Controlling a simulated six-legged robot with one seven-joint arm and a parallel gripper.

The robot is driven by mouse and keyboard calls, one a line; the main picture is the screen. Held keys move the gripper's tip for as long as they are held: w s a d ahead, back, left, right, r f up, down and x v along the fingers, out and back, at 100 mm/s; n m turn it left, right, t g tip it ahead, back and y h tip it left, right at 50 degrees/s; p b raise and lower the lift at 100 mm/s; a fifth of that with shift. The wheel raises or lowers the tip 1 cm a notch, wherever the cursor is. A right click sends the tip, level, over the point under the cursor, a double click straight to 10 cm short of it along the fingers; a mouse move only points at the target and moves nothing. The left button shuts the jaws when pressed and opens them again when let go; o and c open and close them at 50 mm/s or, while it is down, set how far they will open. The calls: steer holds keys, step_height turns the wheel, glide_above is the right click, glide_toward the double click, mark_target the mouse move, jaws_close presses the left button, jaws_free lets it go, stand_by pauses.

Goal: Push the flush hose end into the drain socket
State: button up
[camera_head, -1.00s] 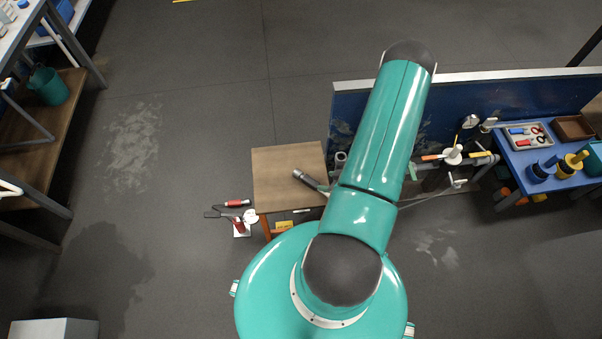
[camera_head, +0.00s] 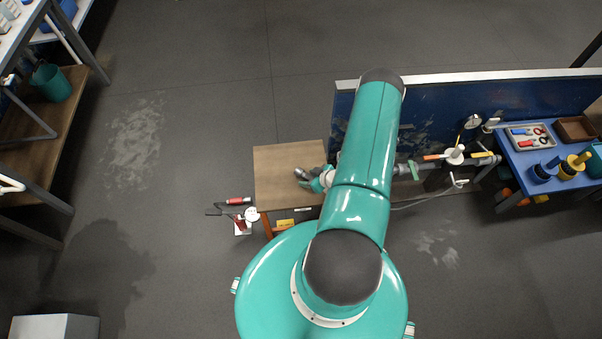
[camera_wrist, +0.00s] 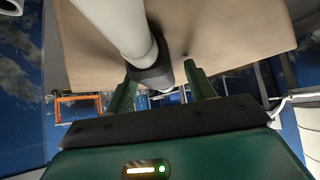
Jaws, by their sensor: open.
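In the wrist view a pale pipe with a dark collar, which looks like the flush hose end (camera_wrist: 152,72), runs down from the top and reaches between the two green fingers of my gripper (camera_wrist: 160,90). The fingers stand apart on either side of it, with gaps showing. In the head view my gripper (camera_head: 318,178) is low over the wooden table, partly hidden by my arm, close to a short grey piece that may be the hose end or my fingers. I cannot clearly make out the drain socket in either view.
The wooden table (camera_head: 275,165) has a bare left part. A blue panel (camera_head: 430,105) stands along the right, with pipework and a gauge (camera_head: 473,122). A blue bench (camera_head: 535,165) with a tray is farther right. A red-handled tool (camera_head: 238,201) lies left of the table.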

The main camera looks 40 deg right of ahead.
steer(key=shift+c, duration=0.2)
jaws_close()
steer(key=shift+r, duration=0.15)
